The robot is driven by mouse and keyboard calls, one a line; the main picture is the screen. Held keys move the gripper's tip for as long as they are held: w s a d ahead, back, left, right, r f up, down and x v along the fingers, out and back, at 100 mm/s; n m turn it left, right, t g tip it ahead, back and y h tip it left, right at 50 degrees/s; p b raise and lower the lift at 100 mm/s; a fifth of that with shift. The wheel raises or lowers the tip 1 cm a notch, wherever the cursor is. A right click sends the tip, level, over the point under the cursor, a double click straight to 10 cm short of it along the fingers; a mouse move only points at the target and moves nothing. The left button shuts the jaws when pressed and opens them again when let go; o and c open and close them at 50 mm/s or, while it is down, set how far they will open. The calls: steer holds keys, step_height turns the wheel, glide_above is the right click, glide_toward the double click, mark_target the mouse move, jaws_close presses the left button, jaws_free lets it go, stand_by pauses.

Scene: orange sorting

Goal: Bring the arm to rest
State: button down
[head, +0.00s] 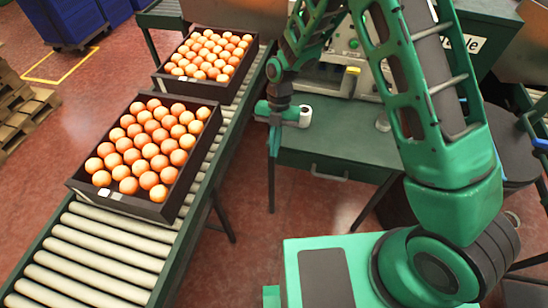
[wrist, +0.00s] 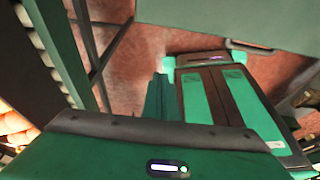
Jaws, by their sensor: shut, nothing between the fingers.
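My arm reaches up from my base and bends over, with its dark wrist hanging down in front of the green workbench (head: 340,140). My gripper (head: 274,150) points down between the conveyor and the bench, shut and empty. Its shut fingers also show in the wrist view (wrist: 160,85), above the floor. It touches nothing that I can see. My upper arm covers part of the bench and the machine behind it.
A roller conveyor (head: 90,250) runs along the left, carrying a near crate (head: 152,208) and a far crate (head: 233,88), both full of oranges. Blue bins (head: 85,22) and pallets (head: 20,115) stand far left. Red floor (head: 245,265) is clear between conveyor and bench.

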steer(key=shift+v, duration=1.5)
steer(key=s+d+r+m+t, duration=0.1)
steer(key=s+d+r+m, duration=0.1)
steer(key=d+r+m, duration=0.8)
steer(key=s+d+r+m+t, duration=0.1)
steer(key=s+d+r+m, duration=0.1)
steer(key=d+r+m, duration=0.85)
steer(key=s+d+r+m, duration=0.2)
steer(key=s+d+m, duration=0.6)
steer(key=s, duration=0.3)
steer(key=s+d+r+m+t+h, duration=0.1)
steer(key=s+d+m, duration=0.7)
steer(key=s+m, duration=0.2)
steer(key=shift+s+r+t, duration=0.3)
steer(key=shift+s+r, duration=0.1)
steer(key=shift+s, duration=0.1)
